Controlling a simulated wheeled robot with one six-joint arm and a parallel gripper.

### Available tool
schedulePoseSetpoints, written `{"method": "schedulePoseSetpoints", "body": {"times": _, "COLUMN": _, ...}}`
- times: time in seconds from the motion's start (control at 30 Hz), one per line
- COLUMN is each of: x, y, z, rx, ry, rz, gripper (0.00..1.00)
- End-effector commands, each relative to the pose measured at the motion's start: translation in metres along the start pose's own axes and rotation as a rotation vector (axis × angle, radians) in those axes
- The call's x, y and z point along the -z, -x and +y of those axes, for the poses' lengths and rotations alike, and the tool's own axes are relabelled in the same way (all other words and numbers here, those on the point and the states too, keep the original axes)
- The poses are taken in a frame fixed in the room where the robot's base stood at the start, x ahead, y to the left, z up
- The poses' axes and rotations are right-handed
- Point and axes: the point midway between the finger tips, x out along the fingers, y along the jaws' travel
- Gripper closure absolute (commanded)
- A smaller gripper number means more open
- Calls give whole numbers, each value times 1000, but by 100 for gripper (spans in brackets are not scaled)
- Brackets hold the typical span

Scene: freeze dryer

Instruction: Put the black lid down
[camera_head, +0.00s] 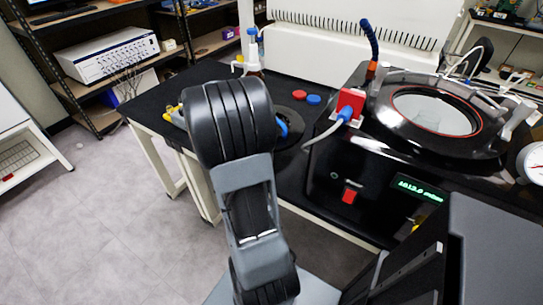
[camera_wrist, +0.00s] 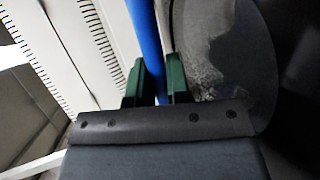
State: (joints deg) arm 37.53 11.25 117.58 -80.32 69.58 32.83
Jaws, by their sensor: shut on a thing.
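My gripper (camera_wrist: 156,68) shows in the wrist view, with its two dark green fingers closed on a blue bar (camera_wrist: 145,35), which looks like the handle of the black lid. A dark, rounded disc edge, apparently the black lid (camera_wrist: 238,50), lies just right of the fingers, with a greyish sheen. In the head view my arm hides the gripper. A dark round shape, apparently the lid (camera_head: 293,130), and a bit of blue show just right of the arm, over the black table top (camera_head: 160,101). I cannot tell whether the lid touches the table.
The black freeze dryer (camera_head: 365,190) stands at right, with a round glass-topped chamber (camera_head: 435,110). A red-and-blue valve (camera_head: 348,107) sticks out at its left corner. Small red (camera_head: 299,95) and blue (camera_head: 314,99) caps and a bottle (camera_head: 252,50) stand behind the lid. A white vented unit (camera_head: 350,40) closes off the back.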

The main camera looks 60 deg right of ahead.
Motion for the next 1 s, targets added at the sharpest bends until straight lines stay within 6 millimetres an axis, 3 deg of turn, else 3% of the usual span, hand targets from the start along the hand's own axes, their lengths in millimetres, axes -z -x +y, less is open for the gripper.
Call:
{"method": "schedulePoseSetpoints", "body": {"times": 0.4, "x": -7, "y": -29, "z": -51, "rx": 1, "ry": -20, "rz": -52, "gripper": 100}}
{"method": "schedulePoseSetpoints", "body": {"times": 0.57, "x": -6, "y": -32, "z": -59, "rx": 0, "ry": -20, "rz": -51, "gripper": 100}}
{"method": "schedulePoseSetpoints", "body": {"times": 0.8, "x": -5, "y": -41, "z": -86, "rx": 1, "ry": -20, "rz": -51, "gripper": 100}}
{"method": "schedulePoseSetpoints", "body": {"times": 1.0, "x": -5, "y": -44, "z": -92, "rx": 0, "ry": -23, "rz": -49, "gripper": 100}}
